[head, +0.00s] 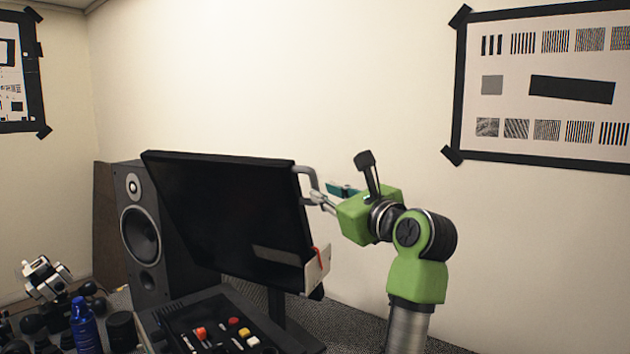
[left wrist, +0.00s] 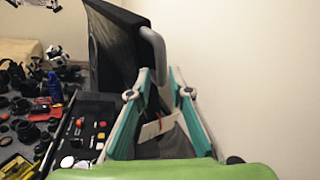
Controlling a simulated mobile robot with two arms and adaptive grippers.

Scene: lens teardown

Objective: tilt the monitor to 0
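The monitor (head: 235,210) is a dark flat panel on a stand in the middle of the head view. Its panel leans, with its side edges slanting down to the right. A grey curved handle (head: 306,182) sits on its upper right edge, and a white tag with a red mark (head: 317,265) is at its lower right corner. My left gripper (head: 318,197) is at the handle. In the left wrist view its teal fingers (left wrist: 160,72) are apart, with the handle (left wrist: 155,50) reaching down near the left finger; contact is unclear. My right gripper is not in view.
A dark speaker (head: 141,235) stands behind the monitor to the left. A black tray (head: 180,317) with coloured buttons lies in front. A blue bottle (head: 84,325) and small dark parts crowd the lower left. The wall to the right is bare below a framed chart (head: 545,85).

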